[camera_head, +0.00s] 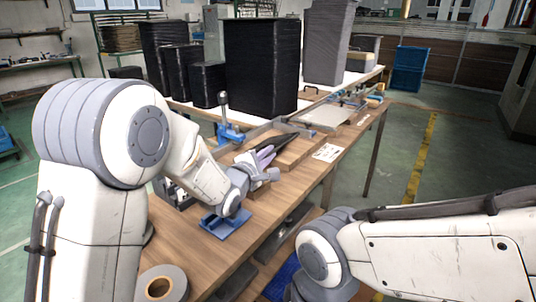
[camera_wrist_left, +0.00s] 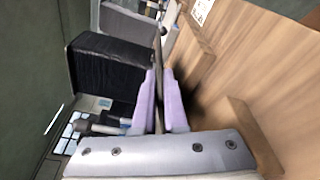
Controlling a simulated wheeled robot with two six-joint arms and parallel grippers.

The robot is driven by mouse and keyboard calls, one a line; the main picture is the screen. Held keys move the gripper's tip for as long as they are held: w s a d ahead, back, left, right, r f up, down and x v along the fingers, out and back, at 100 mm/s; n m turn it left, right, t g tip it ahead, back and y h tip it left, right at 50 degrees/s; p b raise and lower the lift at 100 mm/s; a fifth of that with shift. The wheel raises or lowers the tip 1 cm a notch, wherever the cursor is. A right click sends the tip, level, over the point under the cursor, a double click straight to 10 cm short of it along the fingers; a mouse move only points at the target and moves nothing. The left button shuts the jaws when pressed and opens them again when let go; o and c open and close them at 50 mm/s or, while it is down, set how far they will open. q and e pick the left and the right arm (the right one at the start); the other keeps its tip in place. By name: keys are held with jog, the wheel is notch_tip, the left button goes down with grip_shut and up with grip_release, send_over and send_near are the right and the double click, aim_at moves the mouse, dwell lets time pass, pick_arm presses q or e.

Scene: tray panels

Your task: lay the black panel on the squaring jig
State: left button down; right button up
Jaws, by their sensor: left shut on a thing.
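The black panel (camera_head: 286,143) is a thin dark sheet, tilted up off the bench and seen nearly edge-on. My left gripper (camera_head: 265,155) is shut on it with its pale purple fingers. In the left wrist view the panel's thin edge (camera_wrist_left: 158,65) shows between the fingertips (camera_wrist_left: 161,88). Wooden rails (camera_head: 297,153), which look like part of the squaring jig, lie on the bench below and beside the panel. The wrist view shows two wooden blocks, one (camera_wrist_left: 200,62) beside the fingers and one nearer (camera_wrist_left: 252,132). My right gripper is out of view.
Tall black stacks (camera_head: 262,70) and a grey stack (camera_head: 327,45) stand behind the bench. A blue clamp-like tool (camera_head: 230,133) stands left of the panel. A blue fixture (camera_head: 225,222) and a tape roll (camera_head: 161,284) are nearer. A white paper (camera_head: 327,152) lies right of the rails.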

pick_arm(q)
jog(key=shift+s+f+b, duration=0.25)
jog(key=shift+f+b, duration=0.35)
jog(key=shift+f, duration=0.65)
jog(key=shift+d, duration=0.15)
dwell(0.4)
jog(key=c, duration=0.9)
grip_release()
jog(key=shift+g, duration=0.3)
jog(key=shift+s, duration=0.4)
jog(key=shift+t, duration=0.4)
jog(key=s+a+r, duration=0.1)
jog(key=s, duration=0.1)
jog(key=s+a, duration=0.2)
jog(key=s+a+r, duration=0.1)
jog(key=s, duration=0.1)
jog(key=shift+s+a+r+p, duration=0.15)
jog(key=shift+s+r+p, duration=0.15)
jog(key=shift+s+p, duration=0.1)
jog(key=shift+s+a+r, duration=0.1)
jog(key=shift+s+r, duration=0.05)
jog(key=shift+s, duration=0.25)
jog(key=shift+s+a+r, duration=0.1)
jog(key=shift+s+r, duration=0.05)
jog(key=shift+s, duration=0.25)
